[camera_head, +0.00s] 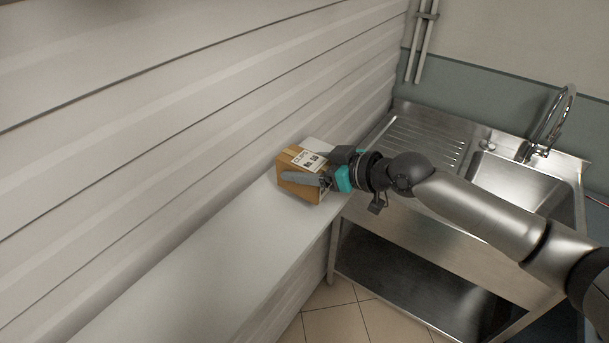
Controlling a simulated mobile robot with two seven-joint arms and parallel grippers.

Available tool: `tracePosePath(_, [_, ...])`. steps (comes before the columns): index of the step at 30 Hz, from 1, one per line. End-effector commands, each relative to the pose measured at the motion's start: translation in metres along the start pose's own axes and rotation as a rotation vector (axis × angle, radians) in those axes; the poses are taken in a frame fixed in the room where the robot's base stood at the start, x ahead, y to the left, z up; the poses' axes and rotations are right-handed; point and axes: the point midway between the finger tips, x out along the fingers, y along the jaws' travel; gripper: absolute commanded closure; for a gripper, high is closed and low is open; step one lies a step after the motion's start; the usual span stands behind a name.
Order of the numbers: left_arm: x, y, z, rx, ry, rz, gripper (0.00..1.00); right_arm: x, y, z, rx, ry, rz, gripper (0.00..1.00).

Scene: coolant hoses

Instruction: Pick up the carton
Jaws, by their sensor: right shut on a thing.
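The carton (290,163) is a small brown cardboard box with a white printed label on its top. It is at the far end of a narrow white ledge, close to the panelled wall. My right gripper (318,170) reaches in from the right and is shut on the carton, with one finger along its near side. The other finger is partly hidden behind the carton. I cannot tell whether the carton rests on the ledge or is slightly above it. My left gripper is not in view.
The white ledge (215,262) is clear toward the near left, along the panelled wall (150,120). A steel sink unit (440,235) with a drainboard and a curved tap (560,115) stands at the right, under my right arm. Tiled floor shows below.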

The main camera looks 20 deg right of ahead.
Motion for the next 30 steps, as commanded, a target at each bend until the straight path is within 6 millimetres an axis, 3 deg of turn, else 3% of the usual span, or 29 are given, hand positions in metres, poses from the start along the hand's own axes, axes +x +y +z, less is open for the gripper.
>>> tracePosePath(9, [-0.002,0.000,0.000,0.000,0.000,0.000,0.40,-0.036,0.001,-0.089,-0.009,0.009,0.003,0.96])
tracePosePath(15, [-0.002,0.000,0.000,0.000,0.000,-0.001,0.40,-0.054,0.001,-0.131,-0.005,0.007,0.003,0.96])
tracePosePath(21, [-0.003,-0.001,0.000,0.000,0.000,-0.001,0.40,-0.062,0.001,-0.150,-0.002,0.005,0.002,0.96])
tracePosePath(30, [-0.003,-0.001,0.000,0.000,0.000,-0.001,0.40,-0.064,0.000,-0.155,0.000,0.003,0.000,0.96])
